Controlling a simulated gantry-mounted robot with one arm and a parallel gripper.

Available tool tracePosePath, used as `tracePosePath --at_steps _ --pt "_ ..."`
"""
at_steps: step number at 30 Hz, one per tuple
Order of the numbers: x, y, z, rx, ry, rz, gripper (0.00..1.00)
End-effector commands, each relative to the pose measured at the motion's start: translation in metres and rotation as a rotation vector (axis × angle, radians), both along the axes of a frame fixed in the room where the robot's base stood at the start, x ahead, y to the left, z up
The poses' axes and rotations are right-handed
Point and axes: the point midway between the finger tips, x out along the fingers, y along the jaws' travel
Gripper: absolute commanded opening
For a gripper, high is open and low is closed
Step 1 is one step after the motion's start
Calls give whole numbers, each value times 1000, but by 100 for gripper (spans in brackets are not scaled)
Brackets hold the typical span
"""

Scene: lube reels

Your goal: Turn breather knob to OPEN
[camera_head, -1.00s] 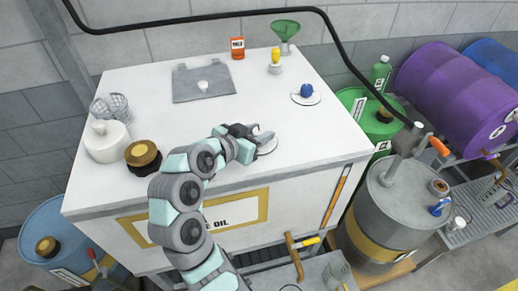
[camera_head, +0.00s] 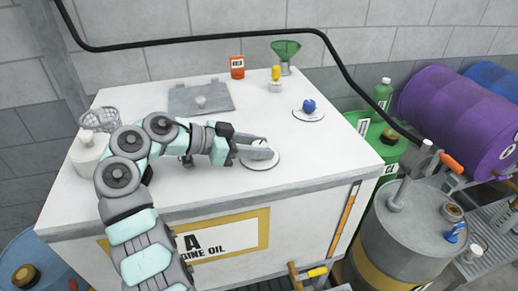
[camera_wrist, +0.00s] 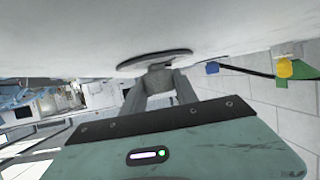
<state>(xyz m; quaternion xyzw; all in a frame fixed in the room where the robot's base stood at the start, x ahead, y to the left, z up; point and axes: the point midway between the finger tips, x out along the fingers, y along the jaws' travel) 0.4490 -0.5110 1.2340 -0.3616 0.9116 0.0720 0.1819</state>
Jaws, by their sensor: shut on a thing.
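A round pale plate (camera_head: 262,163) lies on the white tank top near its front edge, with a small grey knob on it. My gripper (camera_head: 260,151) reaches in low from the left and is shut on this knob; its fingers hide most of it. In the wrist view, the gripper (camera_wrist: 160,88) has its two fingers on either side of the grey knob (camera_wrist: 158,80), right against the round plate (camera_wrist: 140,61). I cannot read any OPEN mark or tell which way the knob points.
A blue knob on a disc (camera_head: 308,107) stands behind to the right. A yellow-topped fitting (camera_head: 276,74), a green funnel (camera_head: 286,47), an orange can (camera_head: 237,67) and a grey hatch (camera_head: 202,98) are farther back. A black hose (camera_head: 330,62) arches over the right side.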

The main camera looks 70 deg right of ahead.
Motion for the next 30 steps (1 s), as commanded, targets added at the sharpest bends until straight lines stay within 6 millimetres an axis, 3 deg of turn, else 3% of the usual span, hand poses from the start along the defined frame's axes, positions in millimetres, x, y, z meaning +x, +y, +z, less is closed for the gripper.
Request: tracePosePath --at_steps 27,28,30 --pt "0 0 -1 1 0 -93 0" --pt "0 0 -1 1 0 -93 37" --pt "0 0 -1 0 1 -92 42"
